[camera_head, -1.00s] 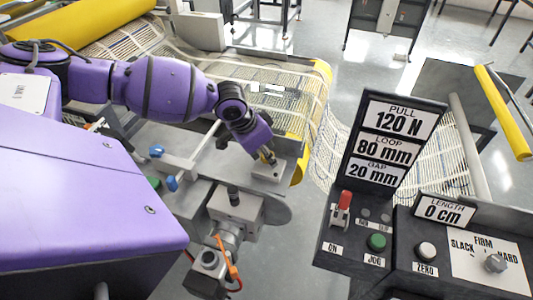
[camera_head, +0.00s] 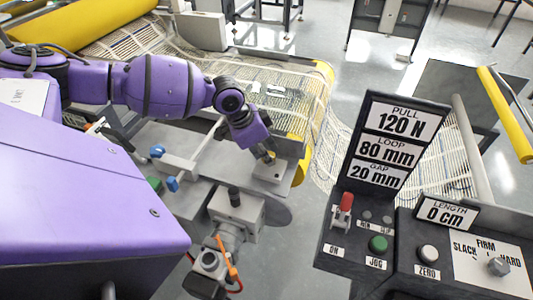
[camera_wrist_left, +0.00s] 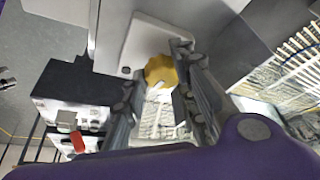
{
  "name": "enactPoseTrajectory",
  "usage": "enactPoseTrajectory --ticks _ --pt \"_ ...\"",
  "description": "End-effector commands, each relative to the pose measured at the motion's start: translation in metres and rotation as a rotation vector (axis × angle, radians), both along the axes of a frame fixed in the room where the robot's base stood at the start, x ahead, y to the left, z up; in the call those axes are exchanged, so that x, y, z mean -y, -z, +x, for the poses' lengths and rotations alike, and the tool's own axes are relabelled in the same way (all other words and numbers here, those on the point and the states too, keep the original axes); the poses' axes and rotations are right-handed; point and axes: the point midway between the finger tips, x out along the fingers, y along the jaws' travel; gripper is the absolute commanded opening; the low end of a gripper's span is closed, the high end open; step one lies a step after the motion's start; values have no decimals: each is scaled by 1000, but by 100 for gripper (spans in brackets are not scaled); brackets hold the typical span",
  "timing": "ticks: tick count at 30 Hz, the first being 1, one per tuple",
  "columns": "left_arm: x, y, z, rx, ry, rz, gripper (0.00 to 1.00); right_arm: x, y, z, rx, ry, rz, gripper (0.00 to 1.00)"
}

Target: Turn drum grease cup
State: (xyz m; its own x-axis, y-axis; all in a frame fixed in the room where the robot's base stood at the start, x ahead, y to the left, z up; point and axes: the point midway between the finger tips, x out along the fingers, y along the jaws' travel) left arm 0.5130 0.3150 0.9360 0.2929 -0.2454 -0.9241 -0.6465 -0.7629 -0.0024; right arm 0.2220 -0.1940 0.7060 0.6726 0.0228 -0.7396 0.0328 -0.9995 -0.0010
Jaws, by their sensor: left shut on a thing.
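The drum grease cup is a yellow ribbed knob (camera_wrist_left: 160,71) on a pale block in the left wrist view. In the head view the block (camera_head: 266,173) stands at the drum's near end, and the cup is mostly hidden by my gripper. My left gripper (camera_head: 268,157) reaches down onto it from above. In the left wrist view the left gripper's fingers (camera_wrist_left: 166,82) stand on either side of the cup and are shut on it.
A control panel (camera_head: 343,253) with a red switch, a green button and display signs stands at the right. Mesh (camera_head: 285,88) runs over the drum behind the gripper. Blue-knobbed clamps (camera_head: 172,184) and a grey motor unit (camera_head: 236,207) lie close in front.

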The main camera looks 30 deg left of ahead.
Motion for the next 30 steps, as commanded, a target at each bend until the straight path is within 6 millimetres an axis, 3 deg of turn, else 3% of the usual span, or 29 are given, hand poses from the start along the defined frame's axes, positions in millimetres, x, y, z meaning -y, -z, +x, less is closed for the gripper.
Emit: enactPoseTrajectory --ticks 6,17,18,21,30 --pt "5 3 -3 -7 126 -12 0 1 3 0 -1 -1 -2 40" --pt "6 3 -4 -8 152 -15 0 0 -1 9 16 -3 -2 40" --pt "6 3 -4 -8 152 -14 28 0 -1 9 16 -3 -2 40" --pt "6 3 -4 -8 150 -14 39 0 -1 9 16 -3 -2 40" --pt "3 1 -2 -3 148 -9 39 2 1 3 6 1 -3 40"
